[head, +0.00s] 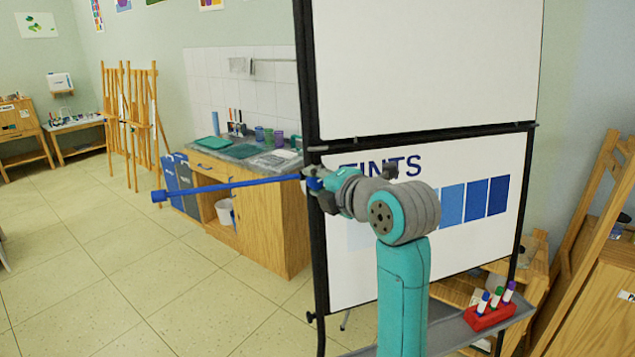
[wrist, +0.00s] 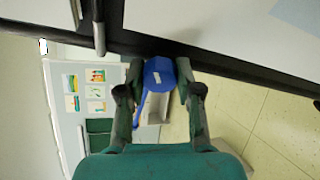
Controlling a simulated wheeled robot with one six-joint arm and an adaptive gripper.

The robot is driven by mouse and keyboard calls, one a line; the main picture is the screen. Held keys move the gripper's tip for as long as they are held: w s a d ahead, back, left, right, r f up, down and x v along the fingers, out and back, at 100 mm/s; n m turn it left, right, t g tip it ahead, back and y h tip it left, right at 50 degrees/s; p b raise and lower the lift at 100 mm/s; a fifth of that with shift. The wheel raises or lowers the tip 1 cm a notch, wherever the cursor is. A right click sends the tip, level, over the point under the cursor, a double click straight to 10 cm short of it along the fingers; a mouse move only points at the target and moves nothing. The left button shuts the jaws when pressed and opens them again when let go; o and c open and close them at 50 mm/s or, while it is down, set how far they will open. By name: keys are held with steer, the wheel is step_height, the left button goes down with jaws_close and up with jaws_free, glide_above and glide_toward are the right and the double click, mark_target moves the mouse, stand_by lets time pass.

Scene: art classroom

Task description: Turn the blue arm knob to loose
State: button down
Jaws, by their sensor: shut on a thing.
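The blue knob (wrist: 160,74) shows in the wrist view between the two dark fingertips of my gripper (wrist: 160,91). It has a small white mark on its face, too small to read. My gripper is shut on the knob, one finger on each side. In the head view my gripper (head: 312,182) is at the left post of the whiteboard frame, and only a little blue of the knob shows there. A long blue arm (head: 232,186) reaches left from the knob, nearly level, to a blue end piece (head: 158,196).
The black-framed whiteboard (head: 425,60) stands right beside my gripper, with a "TINTS" panel (head: 450,255) below. A grey tray (head: 450,324) holds a red marker holder (head: 489,314) at lower right. A wooden sink counter (head: 270,225) stands behind. The floor at left is clear.

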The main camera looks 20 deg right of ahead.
steer(key=shift+n, duration=0.4)
steer(key=c, duration=0.8)
jaws_free()
steer(key=shift+o, duration=0.2)
steer(key=v, duration=1.2)
steer(key=shift+a, duration=0.1)
